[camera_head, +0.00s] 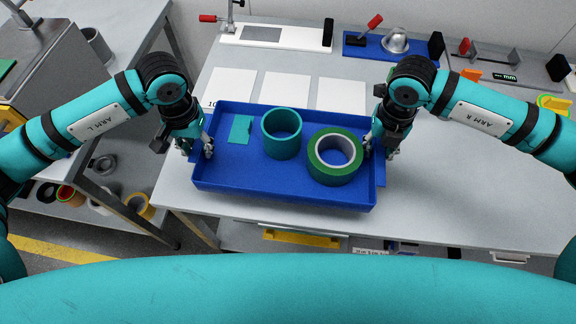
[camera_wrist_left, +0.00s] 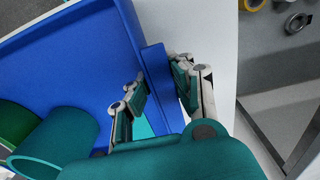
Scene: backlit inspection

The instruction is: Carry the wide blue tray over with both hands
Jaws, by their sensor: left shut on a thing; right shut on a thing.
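The wide blue tray (camera_head: 270,191) is at the near edge of the white table in the head view. It holds a teal cup-like cylinder (camera_head: 281,146), a green tape roll (camera_head: 325,174) with a white core and a flat teal piece (camera_head: 240,129). My left gripper (camera_head: 199,150) is shut on the tray's left end. In the left wrist view its fingers (camera_wrist_left: 160,95) straddle the blue tray wall (camera_wrist_left: 157,75). My right gripper (camera_head: 379,150) is shut on the tray's right end; its fingertips are partly hidden. Whether the tray touches the table is unclear.
White sheets (camera_head: 285,89) lie behind the tray. A white fixture (camera_head: 276,35) and a blue fixture (camera_head: 385,45) with a red-handled clamp stand at the back. The white table (camera_head: 460,190) is clear to the right. A lower shelf with tape rolls (camera_head: 140,205) is at left.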

